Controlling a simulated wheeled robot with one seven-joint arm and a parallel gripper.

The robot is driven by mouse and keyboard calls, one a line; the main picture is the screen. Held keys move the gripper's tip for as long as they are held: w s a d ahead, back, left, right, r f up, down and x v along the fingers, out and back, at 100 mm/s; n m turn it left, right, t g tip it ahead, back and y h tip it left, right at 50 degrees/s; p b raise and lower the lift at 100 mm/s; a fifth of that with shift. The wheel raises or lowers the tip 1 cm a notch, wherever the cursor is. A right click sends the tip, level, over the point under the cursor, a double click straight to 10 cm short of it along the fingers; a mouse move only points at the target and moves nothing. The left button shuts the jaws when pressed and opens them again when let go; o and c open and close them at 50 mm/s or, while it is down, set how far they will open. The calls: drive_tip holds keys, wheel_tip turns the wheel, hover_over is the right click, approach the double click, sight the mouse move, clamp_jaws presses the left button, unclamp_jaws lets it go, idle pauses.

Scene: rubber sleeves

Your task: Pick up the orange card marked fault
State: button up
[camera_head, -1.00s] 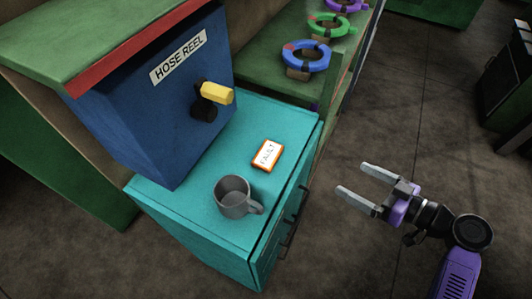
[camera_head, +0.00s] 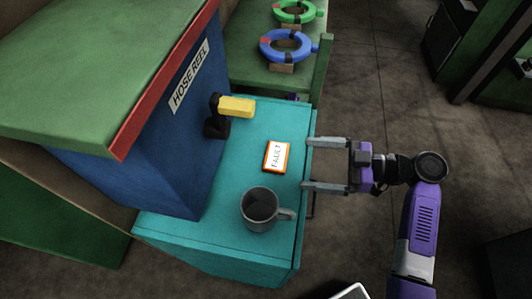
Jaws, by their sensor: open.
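The orange card (camera_head: 277,157) has a white face marked FAULT. It lies flat on the teal cabinet top (camera_head: 250,120), between the grey mug and the back of the cabinet. My gripper (camera_head: 306,164) is open and empty, with its two fingers pointing left. The fingertips are at the right edge of the cabinet top, to the right of the card and apart from it. The card is fully in view.
A grey mug (camera_head: 262,208) stands in front of the card, its handle to the right. A green shelf behind holds blue (camera_head: 287,46) and green (camera_head: 295,11) rings.

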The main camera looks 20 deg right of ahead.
sight(280, 156)
drive_tip(key=x, duration=0.2)
drive_tip(key=shift+w+a+p, duration=0.1)
drive_tip(key=shift+a+p, duration=0.15)
drive_tip(key=shift+p, duration=0.05)
drive_tip(key=x, duration=0.1)
drive_tip(key=p+x, duration=0.2)
drive_tip(key=x, duration=0.1)
drive_tip(key=shift+w+d+r, duration=0.15)
drive_tip(key=shift+w+r, duration=0.2)
drive_tip(key=shift+w+a+f, duration=0.25)
drive_tip(key=shift+w+a, duration=0.15)
drive_tip(key=shift+a, duration=0.1)
drive_tip(key=c, duration=1.4)
drive_tip(key=shift+r, duration=0.1)
